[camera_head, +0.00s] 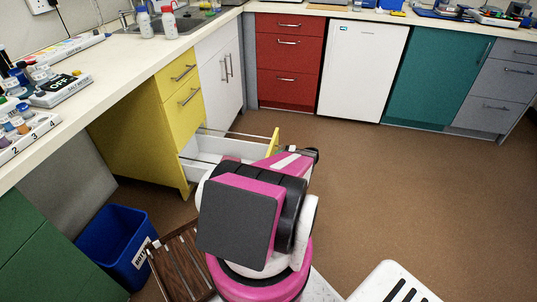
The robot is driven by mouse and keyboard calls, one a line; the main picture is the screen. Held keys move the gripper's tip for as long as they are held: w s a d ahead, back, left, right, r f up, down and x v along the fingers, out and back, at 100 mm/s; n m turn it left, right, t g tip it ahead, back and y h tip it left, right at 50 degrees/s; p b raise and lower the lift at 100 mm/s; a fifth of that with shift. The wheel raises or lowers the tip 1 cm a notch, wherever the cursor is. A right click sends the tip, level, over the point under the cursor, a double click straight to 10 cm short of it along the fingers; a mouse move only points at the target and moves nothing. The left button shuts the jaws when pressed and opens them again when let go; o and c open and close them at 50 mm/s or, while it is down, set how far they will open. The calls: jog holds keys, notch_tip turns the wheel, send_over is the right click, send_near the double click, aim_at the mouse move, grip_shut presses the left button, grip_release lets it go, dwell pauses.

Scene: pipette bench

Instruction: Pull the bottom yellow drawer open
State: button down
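The yellow drawer unit (140,128) stands under the counter on the left. Its bottom drawer (229,147) is pulled out, showing a white inside with metal side rails. The drawer's yellow front (276,138) shows at its right end, partly hidden behind my arm. The two upper yellow drawers (187,87) are closed. My arm stands in front of the open drawer. The end of my arm is at the drawer front, but its fingertips are hidden, so I cannot tell whether my gripper is open or shut, or touching the handle.
A blue bin (117,243) and a brown wooden slatted item (180,262) are on the floor at lower left. A white slotted seat or stool (392,284) is at lower right. Red drawers (288,60) and a white fridge (361,70) line the back. The brown floor (400,185) is clear at right.

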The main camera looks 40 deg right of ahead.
jog(key=shift+f+v, duration=0.15)
jog(key=shift+v, duration=0.5)
jog(key=shift+f+v, duration=0.1)
jog(key=shift+v, duration=0.6)
jog(key=c, duration=1.2)
grip_release()
jog(key=v, duration=1)
jog(key=shift+s+d, duration=0.25)
jog(key=shift+s, duration=0.05)
